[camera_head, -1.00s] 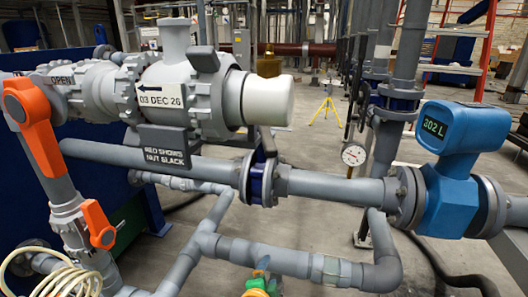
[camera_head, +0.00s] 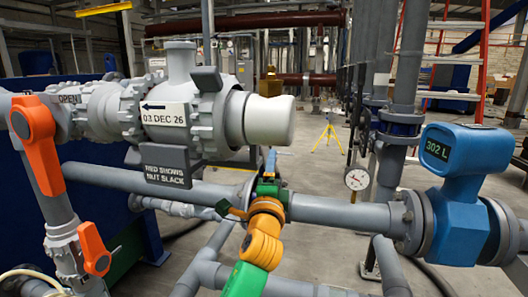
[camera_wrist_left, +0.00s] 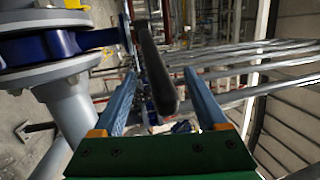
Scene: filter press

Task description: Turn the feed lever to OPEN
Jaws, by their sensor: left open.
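A dark lever (camera_wrist_left: 157,70) shows in the left wrist view, standing between the blue fingers of my left gripper (camera_wrist_left: 159,85). The gripper is open, with one finger on each side of the lever; I cannot tell whether either touches it. A blue valve body (camera_wrist_left: 40,48) lies to the left there. In the head view my left gripper (camera_head: 256,183) is in front of the grey horizontal pipe (camera_head: 340,212) and hides most of the valve and lever. My right gripper is not in view.
Two orange handles (camera_head: 37,145) (camera_head: 93,248) sit on piping at the left. A white-capped grey housing (camera_head: 268,121) is just above my gripper. A dial gauge (camera_head: 357,179) and a blue meter (camera_head: 452,195) reading 302 L are to the right.

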